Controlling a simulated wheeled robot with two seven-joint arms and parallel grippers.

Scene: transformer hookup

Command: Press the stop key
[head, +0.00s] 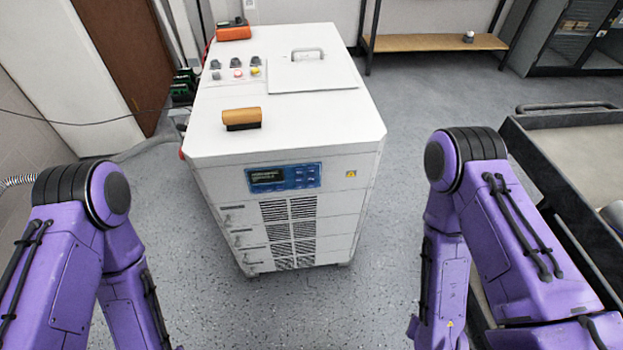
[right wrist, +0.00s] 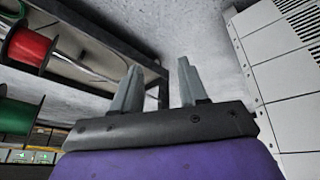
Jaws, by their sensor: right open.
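The white transformer cabinet (head: 290,110) stands on the floor ahead of me in the head view. On its front is a blue control panel (head: 283,178) with a dark display at left and small keys at right, too small to read which is the stop key. My right gripper (right wrist: 158,85) is open and empty in the right wrist view, with the cabinet's vented side (right wrist: 285,70) to its right and apart from it. In the head view both arms hang on either side of the cabinet, and neither gripper's fingers show.
The cabinet top carries an orange-brown block (head: 241,119), several knobs and buttons (head: 237,73), a handled lid (head: 312,77) and an orange item (head: 233,32). A dark cart (head: 575,145) stands at right. A red spool (right wrist: 30,46) and a green spool (right wrist: 18,115) sit left in the wrist view.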

